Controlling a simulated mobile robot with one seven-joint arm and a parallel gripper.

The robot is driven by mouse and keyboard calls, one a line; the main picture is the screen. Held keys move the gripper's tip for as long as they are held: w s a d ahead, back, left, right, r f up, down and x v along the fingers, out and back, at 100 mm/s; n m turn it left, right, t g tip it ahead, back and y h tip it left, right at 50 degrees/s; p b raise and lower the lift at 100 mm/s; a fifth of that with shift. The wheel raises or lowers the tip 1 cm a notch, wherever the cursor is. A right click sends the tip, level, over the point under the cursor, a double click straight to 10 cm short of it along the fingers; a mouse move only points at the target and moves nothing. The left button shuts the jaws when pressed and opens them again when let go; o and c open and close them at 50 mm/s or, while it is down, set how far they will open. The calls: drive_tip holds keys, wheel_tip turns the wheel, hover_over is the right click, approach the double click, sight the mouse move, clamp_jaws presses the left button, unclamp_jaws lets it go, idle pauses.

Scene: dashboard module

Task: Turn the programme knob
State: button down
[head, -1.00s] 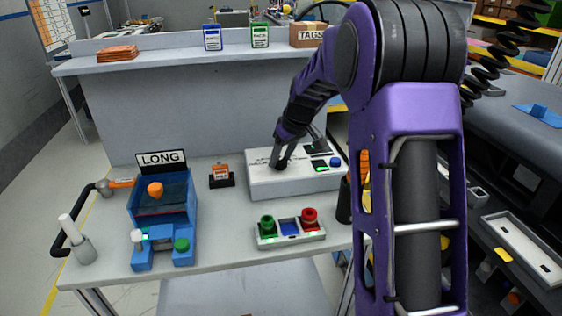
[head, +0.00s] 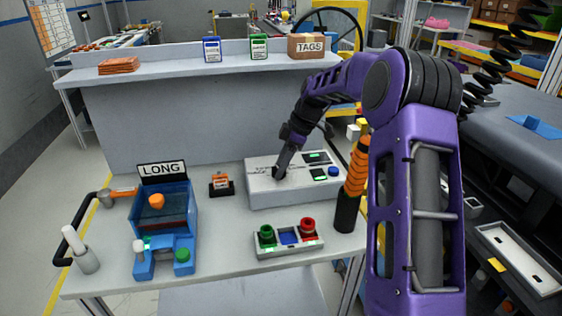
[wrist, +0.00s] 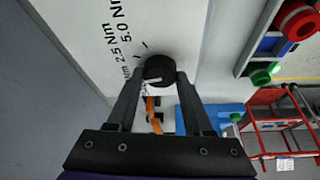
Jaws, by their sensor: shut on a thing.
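The programme knob (wrist: 159,70) is a round black knob with a pale pointer line, on the face of a white box (head: 262,196). Torque marks such as "2.5 Nm" and "5.0 Nm" are printed around it in the wrist view. My gripper (wrist: 160,78) is shut on the knob, one finger on each side of it. In the head view my gripper (head: 280,172) reaches down to the left part of the box, and its fingers hide most of the knob. The pointer's exact mark is hard to tell.
The box also has a blue button (head: 333,171) and lit green displays. In front stands a tray with green and red knobs (head: 290,245). A blue fixture (head: 163,220) with a "LONG" sign stands left. An orange-and-black tool (head: 352,185) stands right, close to my arm.

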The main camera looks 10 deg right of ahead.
drive_tip(key=shift+n+p, duration=0.3)
drive_tip(key=shift+n, duration=0.4)
drive_tip(key=shift+g, duration=0.3)
drive_tip(key=shift+c, duration=1.5)
unclamp_jaws()
drive_tip(key=p+v, duration=0.2)
drive_tip(key=v, duration=1.5)
drive_tip(key=shift+r+p, duration=0.25)
drive_tip(key=shift+p, duration=0.05)
